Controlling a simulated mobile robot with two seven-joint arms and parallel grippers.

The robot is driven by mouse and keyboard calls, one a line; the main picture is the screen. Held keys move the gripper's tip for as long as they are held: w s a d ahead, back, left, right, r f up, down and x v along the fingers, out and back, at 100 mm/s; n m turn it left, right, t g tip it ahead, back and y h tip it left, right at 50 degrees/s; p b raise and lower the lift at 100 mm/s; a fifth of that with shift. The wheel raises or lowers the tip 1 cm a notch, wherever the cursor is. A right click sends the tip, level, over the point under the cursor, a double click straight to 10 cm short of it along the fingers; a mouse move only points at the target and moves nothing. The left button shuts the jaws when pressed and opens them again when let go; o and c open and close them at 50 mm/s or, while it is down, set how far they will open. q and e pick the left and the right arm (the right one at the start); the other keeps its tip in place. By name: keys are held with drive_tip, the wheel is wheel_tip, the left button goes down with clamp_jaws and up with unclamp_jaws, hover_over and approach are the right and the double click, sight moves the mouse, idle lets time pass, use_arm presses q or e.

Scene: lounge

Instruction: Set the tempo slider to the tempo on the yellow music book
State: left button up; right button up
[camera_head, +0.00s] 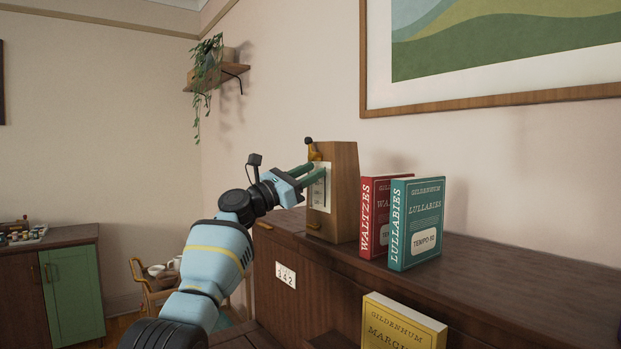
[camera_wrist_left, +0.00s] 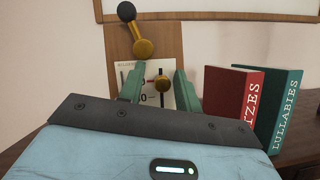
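The wooden metronome (camera_head: 345,190) stands on the dark cabinet top, with a pale scale plate on its front. In the left wrist view its body (camera_wrist_left: 170,42) shows, with the scale plate (camera_wrist_left: 123,68) and a yellow slider knob (camera_wrist_left: 162,84) on a dark bar. My left gripper (camera_head: 317,171) is at the metronome's front. Its green fingers (camera_wrist_left: 158,84) are apart, one on each side of the knob, with gaps visible. The yellow music book (camera_head: 390,335), lettered "MARC…", is cut off at the bottom; its tempo is out of view. My right gripper is not in view.
A red Waltzes book (camera_head: 367,225) and a teal Lullabies book (camera_head: 412,205) stand right of the metronome. A black-and-yellow arm (camera_wrist_left: 135,30) sits above the scale. The cabinet top (camera_head: 500,280) is clear to the right. A number plate (camera_head: 286,275) is on the cabinet.

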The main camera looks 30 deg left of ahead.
use_arm(q)
drive_tip(key=shift+o, duration=0.4)
drive_tip(key=shift+d+f, duration=0.15)
drive_tip(key=shift+f, duration=0.05)
drive_tip(key=shift+f, duration=0.1)
drive_tip(key=v, duration=0.7)
drive_tip(key=shift+s+a, duration=0.2)
drive_tip(key=shift+s, duration=0.1)
